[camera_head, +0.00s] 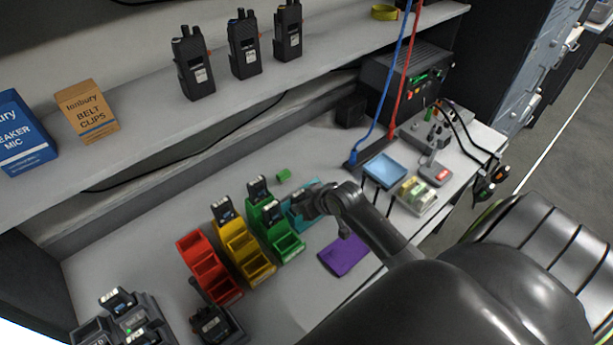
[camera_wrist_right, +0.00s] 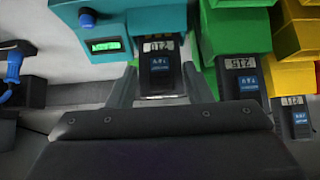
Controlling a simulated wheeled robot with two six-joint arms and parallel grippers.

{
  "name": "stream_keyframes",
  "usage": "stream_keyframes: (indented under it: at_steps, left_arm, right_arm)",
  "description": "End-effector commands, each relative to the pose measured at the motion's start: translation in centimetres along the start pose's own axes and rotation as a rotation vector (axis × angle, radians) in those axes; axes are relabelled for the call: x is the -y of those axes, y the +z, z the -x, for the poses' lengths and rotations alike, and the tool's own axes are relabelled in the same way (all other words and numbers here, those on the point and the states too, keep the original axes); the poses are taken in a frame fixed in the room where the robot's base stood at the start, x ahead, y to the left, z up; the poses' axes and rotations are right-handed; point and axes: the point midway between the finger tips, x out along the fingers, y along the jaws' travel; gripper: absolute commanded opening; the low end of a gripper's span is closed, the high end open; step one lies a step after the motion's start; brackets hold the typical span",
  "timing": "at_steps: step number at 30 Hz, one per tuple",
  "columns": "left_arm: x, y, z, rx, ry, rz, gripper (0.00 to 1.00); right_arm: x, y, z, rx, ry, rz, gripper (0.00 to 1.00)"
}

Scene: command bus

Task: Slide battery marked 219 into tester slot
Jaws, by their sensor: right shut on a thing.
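My right gripper (camera_head: 318,203) is over the teal tester (camera_head: 293,216) in the head view, hiding the battery there. In the right wrist view its fingers (camera_wrist_right: 160,80) are shut on a dark battery (camera_wrist_right: 160,74) with a blue label. The battery's number starts 21; its last digit is unclear. Its far end is at the front of the teal tester (camera_wrist_right: 120,28), which has a small lit green display and a blue knob. I cannot tell how deep it sits in the slot. My left gripper is not in view.
Left of the tester stand green (camera_head: 277,238), yellow (camera_head: 243,254) and red (camera_head: 209,266) bins; batteries stand at the green and yellow ones. A radio (camera_head: 213,324) and charger (camera_head: 133,325) are nearer.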

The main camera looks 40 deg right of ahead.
Motion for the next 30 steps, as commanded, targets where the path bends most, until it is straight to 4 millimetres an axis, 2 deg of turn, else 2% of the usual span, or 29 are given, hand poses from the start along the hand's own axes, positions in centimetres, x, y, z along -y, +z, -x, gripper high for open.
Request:
stream_keyframes:
  at_steps: [14, 15, 20, 30]
  left_arm:
    - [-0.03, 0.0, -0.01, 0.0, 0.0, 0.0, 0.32]
    - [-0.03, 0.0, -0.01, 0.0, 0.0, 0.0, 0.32]
    - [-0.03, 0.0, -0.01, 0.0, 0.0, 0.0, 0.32]
    - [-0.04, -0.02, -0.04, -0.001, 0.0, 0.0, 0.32]
  right_arm:
    - [0.0, 0.29, -0.32, 0.001, 0.0, 0.0, 0.21]
    - [0.0, 0.27, -0.3, 0.0, 0.0, 0.0, 0.51]
    - [0.0, 0.27, -0.3, 0.0, 0.0, 0.0, 0.71]
    - [-0.03, 0.3, -0.06, 0.0, 0.0, 0.0, 0.71]
